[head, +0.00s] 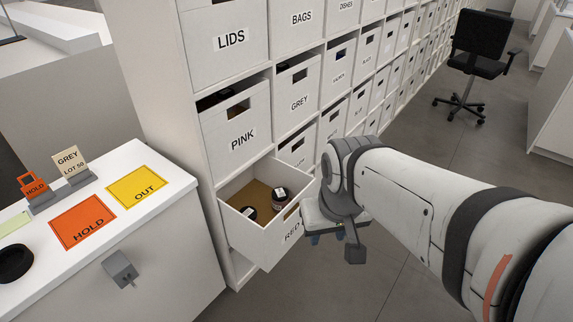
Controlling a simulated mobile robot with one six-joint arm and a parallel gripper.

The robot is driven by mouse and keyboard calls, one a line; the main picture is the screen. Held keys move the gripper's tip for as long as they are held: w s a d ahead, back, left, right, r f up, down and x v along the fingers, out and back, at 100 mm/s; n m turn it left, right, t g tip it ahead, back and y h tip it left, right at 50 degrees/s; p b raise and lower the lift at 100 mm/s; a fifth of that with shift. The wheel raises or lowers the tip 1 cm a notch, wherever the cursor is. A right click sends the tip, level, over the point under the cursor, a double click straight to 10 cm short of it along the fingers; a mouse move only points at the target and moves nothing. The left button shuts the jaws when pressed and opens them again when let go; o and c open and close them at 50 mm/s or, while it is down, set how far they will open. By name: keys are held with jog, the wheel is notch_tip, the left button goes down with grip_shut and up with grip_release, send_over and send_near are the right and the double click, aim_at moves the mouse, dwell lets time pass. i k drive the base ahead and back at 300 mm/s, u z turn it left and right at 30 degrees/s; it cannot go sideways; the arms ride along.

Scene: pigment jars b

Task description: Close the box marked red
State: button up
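The box marked RED (252,246) is pulled well out of the bottom of the shelf unit, open at the top. Its RED label (292,229) faces right and is partly cut off by my arm. Inside stand two dark jars with pale labels, one on the left (248,213) and one on the right (280,195). My gripper (327,238) is low at the right, beside the box's front face. Its fingers are mostly hidden behind my wrist, so I cannot tell whether they touch the box or are open.
Closed boxes marked PINK (238,130), GREY (299,95) and LIDS (228,42) fill the shelf unit. A white counter at the left holds an orange HOLD mat (83,221) and a yellow OUT mat (138,187). A black chair (480,45) stands far back; the aisle floor is otherwise clear.

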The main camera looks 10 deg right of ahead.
aim_at(265, 244)
jog(key=z, duration=0.05)
jog(key=i, duration=1)
jog(key=z, duration=0.7)
jog(key=k, duration=1.05)
jog(key=u, duration=0.3)
jog(key=i, duration=1)
jog(key=u, duration=0.05)
